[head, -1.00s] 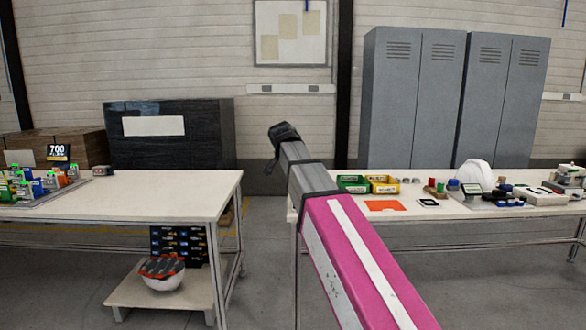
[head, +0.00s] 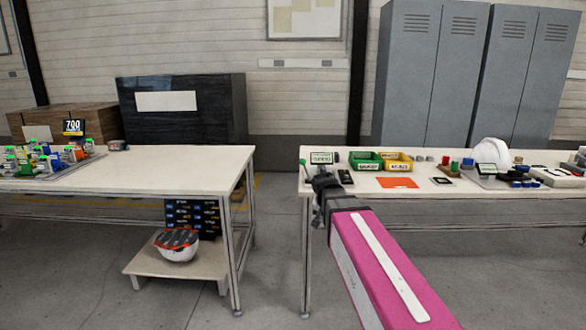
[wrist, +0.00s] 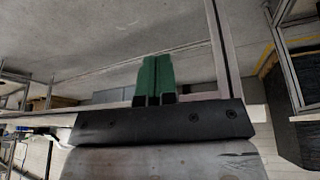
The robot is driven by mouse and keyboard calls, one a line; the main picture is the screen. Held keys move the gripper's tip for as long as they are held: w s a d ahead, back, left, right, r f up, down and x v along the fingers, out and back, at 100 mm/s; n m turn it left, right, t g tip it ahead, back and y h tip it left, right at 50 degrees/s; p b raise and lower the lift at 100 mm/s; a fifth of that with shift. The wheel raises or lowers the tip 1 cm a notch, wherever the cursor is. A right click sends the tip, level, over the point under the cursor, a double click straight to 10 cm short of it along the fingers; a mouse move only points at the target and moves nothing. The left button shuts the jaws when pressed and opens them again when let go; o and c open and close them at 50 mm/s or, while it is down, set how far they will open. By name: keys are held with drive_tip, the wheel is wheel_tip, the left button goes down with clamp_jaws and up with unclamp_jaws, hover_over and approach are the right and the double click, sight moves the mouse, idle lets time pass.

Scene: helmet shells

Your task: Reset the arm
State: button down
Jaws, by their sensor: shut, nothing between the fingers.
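My arm, with a pink link, reaches up from the bottom right of the head view to the near left corner of the right table (head: 345,188). Its dark end overlaps that corner in the picture; I cannot tell how far apart they are. In the wrist view, the two green fingers of my gripper (wrist: 158,78) lie side by side, shut with nothing between them. A small green tip at the arm's end in the head view looks like the fingers.
The right table bears a green bin (head: 365,161), a yellow bin (head: 398,162), an orange sheet (head: 397,183) and a white helmet shell (head: 490,152). Floor between the tables is clear.

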drive_tip(key=s+d+f+n+g+y, duration=0.1)
drive_tip(key=s+d+f+n+g, duration=0.15)
drive_tip(key=s+f, duration=0.6)
drive_tip(key=s+d+f+n+g+y, duration=0.1)
drive_tip(key=s+d+f, duration=0.2)
drive_tip(key=s+f, duration=0.6)
drive_tip(key=w+a+r+m+t, duration=0.3)
drive_tip(key=w+r+t, duration=0.1)
drive_tip(key=w+r, duration=1.4)
drive_tip(key=w+a+r+m+t+y, duration=0.15)
drive_tip(key=w+r, duration=0.35)
drive_tip(key=r, duration=0.7)
drive_tip(key=w+a+r+m+t, duration=0.1)
drive_tip(key=w+a+r, duration=0.3)
drive_tip(key=r, duration=0.9)
drive_tip(key=w+a+r+x, duration=0.1)
drive_tip(key=w+x, duration=0.1)
drive_tip(key=x, duration=1)
drive_tip(key=shift+w+a, duration=0.2)
drive_tip(key=shift+a, duration=0.15)
